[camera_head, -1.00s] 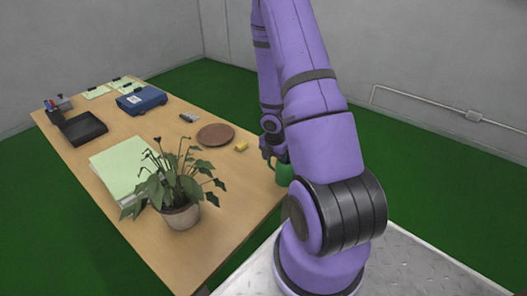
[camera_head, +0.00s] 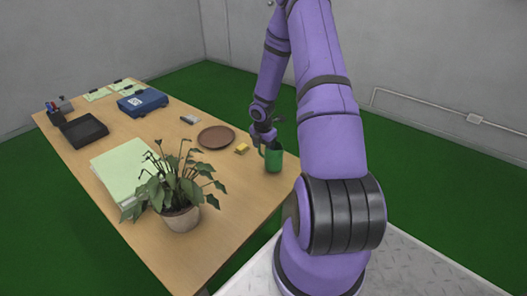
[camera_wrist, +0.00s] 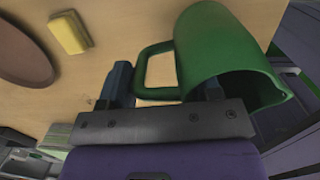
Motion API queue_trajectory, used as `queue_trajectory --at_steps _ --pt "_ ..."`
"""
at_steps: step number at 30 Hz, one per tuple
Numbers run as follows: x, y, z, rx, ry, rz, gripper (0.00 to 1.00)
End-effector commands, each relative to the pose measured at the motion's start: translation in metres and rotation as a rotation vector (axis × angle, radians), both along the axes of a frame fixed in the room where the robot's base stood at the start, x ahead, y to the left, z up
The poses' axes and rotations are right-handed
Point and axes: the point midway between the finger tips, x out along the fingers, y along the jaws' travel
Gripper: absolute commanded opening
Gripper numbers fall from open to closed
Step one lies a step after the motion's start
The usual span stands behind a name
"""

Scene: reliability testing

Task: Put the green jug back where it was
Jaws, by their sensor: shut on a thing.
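The green jug (camera_head: 274,160) looks upright at the right edge of the table, with its handle toward the left. My gripper (camera_head: 264,139) is at its upper left side and shut on it. In the wrist view the jug (camera_wrist: 215,50) fills the upper right, its handle loop lying between my two fingers (camera_wrist: 160,90). The exact contact of the fingers is partly hidden. I cannot tell whether the jug's base touches the table.
A yellow sponge (camera_head: 241,148) and a brown plate (camera_head: 216,137) lie left of the jug. A potted plant (camera_head: 181,218) stands at the near edge. Papers (camera_head: 120,168), a black tray (camera_head: 83,130) and a blue case (camera_head: 142,102) are farther left. Bare tabletop (camera_head: 238,190) lies between plant and jug.

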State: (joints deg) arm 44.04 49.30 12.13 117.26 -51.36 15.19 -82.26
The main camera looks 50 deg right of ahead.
Motion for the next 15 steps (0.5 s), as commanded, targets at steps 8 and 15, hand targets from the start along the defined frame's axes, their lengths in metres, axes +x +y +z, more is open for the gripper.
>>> queue_trajectory --at_steps 8,15 --pt "0.0 0.001 -0.025 0.0 -0.001 0.002 0.18" --pt "0.0 0.001 -0.026 0.0 -0.001 0.002 0.18"
